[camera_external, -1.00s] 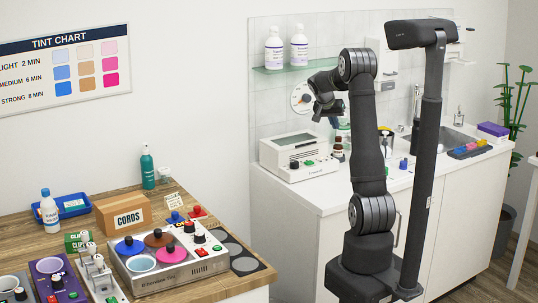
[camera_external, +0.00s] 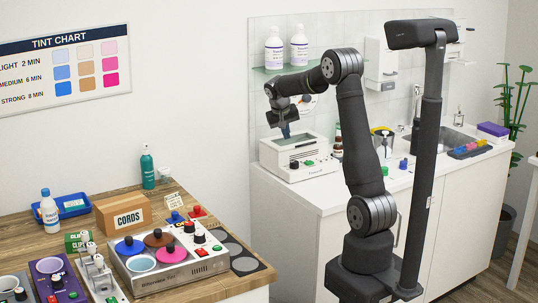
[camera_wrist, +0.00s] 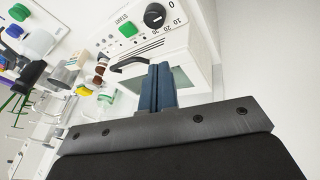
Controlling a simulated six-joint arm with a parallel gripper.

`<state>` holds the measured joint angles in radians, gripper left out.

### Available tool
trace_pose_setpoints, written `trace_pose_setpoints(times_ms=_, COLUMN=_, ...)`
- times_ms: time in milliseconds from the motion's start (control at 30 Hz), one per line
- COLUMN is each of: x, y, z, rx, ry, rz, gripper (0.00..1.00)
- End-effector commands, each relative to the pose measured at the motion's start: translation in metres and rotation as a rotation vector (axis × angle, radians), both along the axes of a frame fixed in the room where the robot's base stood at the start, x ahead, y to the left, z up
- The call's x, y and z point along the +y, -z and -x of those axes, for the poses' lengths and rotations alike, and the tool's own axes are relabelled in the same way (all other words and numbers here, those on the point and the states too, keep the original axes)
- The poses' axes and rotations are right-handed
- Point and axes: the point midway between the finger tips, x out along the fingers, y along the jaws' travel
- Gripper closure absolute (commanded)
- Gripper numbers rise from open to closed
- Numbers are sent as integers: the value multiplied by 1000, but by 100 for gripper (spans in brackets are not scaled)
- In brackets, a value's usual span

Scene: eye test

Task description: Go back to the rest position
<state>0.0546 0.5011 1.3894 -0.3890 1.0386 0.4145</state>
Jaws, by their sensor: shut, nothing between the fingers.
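My gripper (camera_external: 286,131) hangs above the white box-shaped device on the back counter, its fingers pointing down. In the wrist view, the two blue fingers of my gripper (camera_wrist: 161,72) are together with nothing between them. I cannot tell the exact gap between fingertips and device.
Brown bottles (camera_external: 338,147) and a yellow-rimmed container (camera_external: 382,137) stand right of the device. A glass shelf (camera_external: 290,69) with two white bottles is on the wall behind. The wooden table (camera_external: 184,198) at left holds a tint warmer (camera_external: 170,262) and a CORDS box (camera_external: 123,214).

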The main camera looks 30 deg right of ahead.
Motion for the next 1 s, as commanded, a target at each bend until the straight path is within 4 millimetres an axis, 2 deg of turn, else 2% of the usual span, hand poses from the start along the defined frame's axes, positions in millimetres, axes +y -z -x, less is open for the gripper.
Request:
trace_pose_setpoints(times_ms=33, x=11, y=1, z=-1, rx=9, ry=-31, rz=-1, gripper=100)
trace_pose_setpoints(times_ms=300, x=65, y=4, z=0, rx=59, ry=-190, rz=-9, gripper=100)
trace_pose_setpoints(times_ms=533, x=105, y=7, z=5, rx=94, ry=-310, rz=-15, gripper=100)
trace_pose_setpoints(times_ms=733, x=124, y=8, z=7, rx=112, ry=-368, rz=-17, gripper=100)
trace_pose_setpoints(times_ms=1000, x=128, y=8, z=8, rx=116, ry=-383, rz=-17, gripper=100)
